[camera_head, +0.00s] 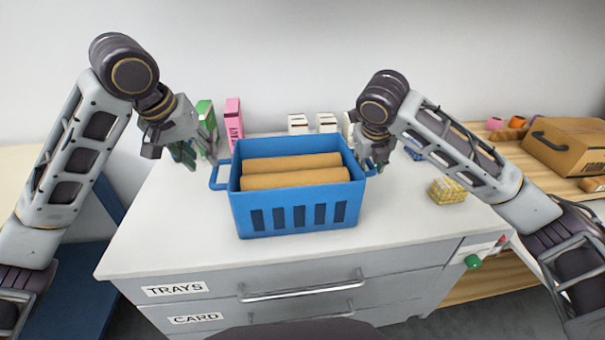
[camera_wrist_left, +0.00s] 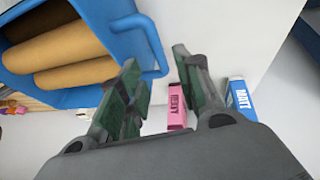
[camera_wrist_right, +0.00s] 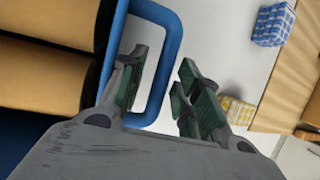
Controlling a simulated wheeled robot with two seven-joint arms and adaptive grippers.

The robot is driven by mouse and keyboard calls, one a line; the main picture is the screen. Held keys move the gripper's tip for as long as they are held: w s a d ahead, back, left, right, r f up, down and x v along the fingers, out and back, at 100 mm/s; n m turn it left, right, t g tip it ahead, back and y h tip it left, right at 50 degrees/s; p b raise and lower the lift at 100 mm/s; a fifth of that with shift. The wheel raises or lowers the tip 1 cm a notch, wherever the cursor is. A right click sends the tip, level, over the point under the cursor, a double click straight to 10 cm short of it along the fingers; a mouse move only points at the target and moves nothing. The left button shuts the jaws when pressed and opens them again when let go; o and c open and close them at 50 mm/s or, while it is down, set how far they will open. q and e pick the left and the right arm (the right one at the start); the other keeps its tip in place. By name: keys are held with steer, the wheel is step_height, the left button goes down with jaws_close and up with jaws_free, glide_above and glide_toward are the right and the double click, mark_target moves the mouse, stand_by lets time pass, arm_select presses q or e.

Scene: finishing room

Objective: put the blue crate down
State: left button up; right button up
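The blue crate (camera_head: 295,215) stands upright on the white worktop (camera_head: 400,215), with two brown rolls (camera_head: 293,180) inside. My left gripper (camera_head: 186,152) is open and empty, above and to the left of the crate's left handle (camera_head: 217,178). In the left wrist view its fingers (camera_wrist_left: 160,88) are spread, just off the handle (camera_wrist_left: 153,45). My right gripper (camera_head: 372,158) is at the crate's right handle. In the right wrist view its fingers (camera_wrist_right: 162,85) are apart, one inside the handle loop (camera_wrist_right: 172,60) and one outside, with gaps to the bar.
A green carton (camera_head: 205,120) and a pink carton (camera_head: 233,122) stand behind the crate, with white boxes (camera_head: 313,123) to their right. A yellow patterned block (camera_head: 447,190) lies on the right. A cardboard box (camera_head: 570,145) sits on a wooden surface. Drawers (camera_head: 290,290) are below.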

stand_by(0.4)
steer(key=v, duration=1.2)
stand_by(0.8)
stand_by(0.5)
step_height(320, 180, up, 9)
steer(key=p, duration=0.9)
steer(key=shift+r+p, duration=0.5)
steer(key=shift+p, duration=0.05)
